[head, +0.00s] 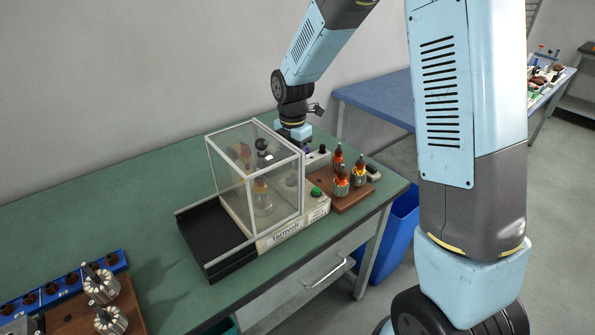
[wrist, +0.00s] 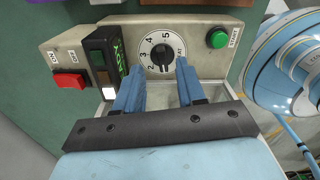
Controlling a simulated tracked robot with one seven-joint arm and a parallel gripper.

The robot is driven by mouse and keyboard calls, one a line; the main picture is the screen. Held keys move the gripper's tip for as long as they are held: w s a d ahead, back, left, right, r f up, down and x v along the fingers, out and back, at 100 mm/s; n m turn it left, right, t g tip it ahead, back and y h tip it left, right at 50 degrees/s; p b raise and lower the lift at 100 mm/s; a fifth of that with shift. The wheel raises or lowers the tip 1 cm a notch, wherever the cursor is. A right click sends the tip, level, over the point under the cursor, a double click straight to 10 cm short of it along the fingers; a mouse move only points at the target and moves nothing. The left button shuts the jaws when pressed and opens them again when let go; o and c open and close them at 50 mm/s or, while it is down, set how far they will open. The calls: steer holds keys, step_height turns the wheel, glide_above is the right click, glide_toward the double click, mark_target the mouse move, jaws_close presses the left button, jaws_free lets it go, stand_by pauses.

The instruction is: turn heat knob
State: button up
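The heat knob (wrist: 163,52) is a dark pointer knob on a white dial with numbers, set in a grey panel, in the wrist view. My gripper (wrist: 159,66) has its two blue fingers apart, one toward the left and one toward the right of the dial's lower part. Nothing shows between them except the knob and panel. I cannot tell whether either finger touches the knob. In the head view my gripper (head: 293,132) is low behind the clear-walled box, over the back of the machine. The knob cannot be made out clearly there.
A green button (wrist: 217,39) is right of the dial; a red switch (wrist: 69,81) and a dark display strip are left. The clear box (head: 255,180) stands in front of my gripper. A brown board (head: 352,196) with wound armatures lies to the right on the green bench.

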steer(key=shift+f, duration=2.6)
steer(key=shift+r, duration=0.1)
jaws_close()
